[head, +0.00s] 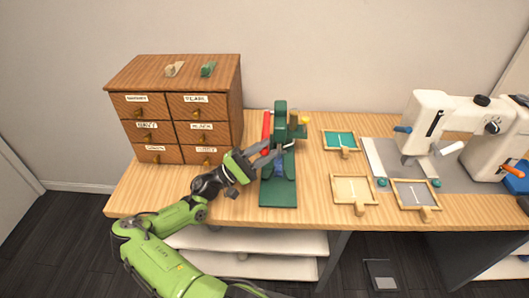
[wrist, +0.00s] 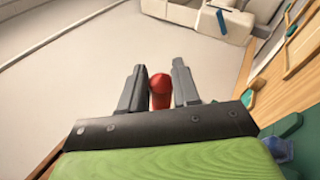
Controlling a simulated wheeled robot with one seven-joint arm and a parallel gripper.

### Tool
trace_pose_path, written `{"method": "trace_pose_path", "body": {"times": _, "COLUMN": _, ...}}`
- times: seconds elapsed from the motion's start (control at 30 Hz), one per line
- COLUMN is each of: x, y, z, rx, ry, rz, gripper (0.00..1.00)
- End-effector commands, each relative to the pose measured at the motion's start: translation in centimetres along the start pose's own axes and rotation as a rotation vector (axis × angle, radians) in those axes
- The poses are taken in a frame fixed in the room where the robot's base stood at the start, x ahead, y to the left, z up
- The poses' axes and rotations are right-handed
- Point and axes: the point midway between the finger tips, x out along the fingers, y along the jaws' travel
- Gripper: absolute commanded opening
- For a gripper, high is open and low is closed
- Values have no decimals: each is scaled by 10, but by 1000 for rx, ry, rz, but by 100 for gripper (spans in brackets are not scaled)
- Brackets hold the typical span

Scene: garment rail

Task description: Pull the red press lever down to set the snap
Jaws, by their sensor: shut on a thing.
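The green press (head: 280,120) stands upright on its green base near the middle of the table. The red press lever (head: 266,124) shows along the left side of the press, its lower part hidden behind my gripper. In the wrist view the round red end of the lever (wrist: 160,92) sits between my two grey fingers. My gripper (head: 268,149) reaches in from the left, shut on the lever. A blue part (head: 279,168) shows low on the press and a yellow knob (head: 304,121) at its right.
A wooden drawer cabinet (head: 175,110) stands left of the press. Small wooden-framed trays, one green (head: 340,136), one cream (head: 352,189) and one grey (head: 414,194), lie to the right. A white sewing machine (head: 440,125) stands farther right. Bare tabletop lies at front left.

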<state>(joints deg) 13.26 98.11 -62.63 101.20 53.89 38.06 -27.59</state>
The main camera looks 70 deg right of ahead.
Motion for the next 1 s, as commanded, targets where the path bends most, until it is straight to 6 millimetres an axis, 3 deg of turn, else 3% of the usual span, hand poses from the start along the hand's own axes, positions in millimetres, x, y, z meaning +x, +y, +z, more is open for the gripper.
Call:
{"method": "trace_pose_path", "body": {"times": 0.03, "x": -4, "y": -12, "z": -3, "rx": -28, "ry": 9, "rz": -22, "gripper": 0}}
{"method": "trace_pose_path", "body": {"times": 0.17, "x": -4, "y": -12, "z": -3, "rx": -28, "ry": 9, "rz": -22, "gripper": 0}}
{"method": "trace_pose_path", "body": {"times": 0.2, "x": -4, "y": -12, "z": -3, "rx": -28, "ry": 9, "rz": -22, "gripper": 32}}
{"method": "trace_pose_path", "body": {"times": 0.33, "x": -4, "y": -11, "z": -3, "rx": -28, "ry": 10, "rz": -21, "gripper": 52}}
{"method": "trace_pose_path", "body": {"times": 0.67, "x": -5, "y": -9, "z": -3, "rx": -24, "ry": 11, "rz": -18, "gripper": 53}}
{"method": "trace_pose_path", "body": {"times": 0.77, "x": -19, "y": -9, "z": -2, "rx": -25, "ry": 14, "rz": -17, "gripper": 53}}
{"method": "trace_pose_path", "body": {"times": 1.0, "x": -76, "y": 25, "z": 9, "rx": -17, "ry": 16, "rz": -13, "gripper": 53}}
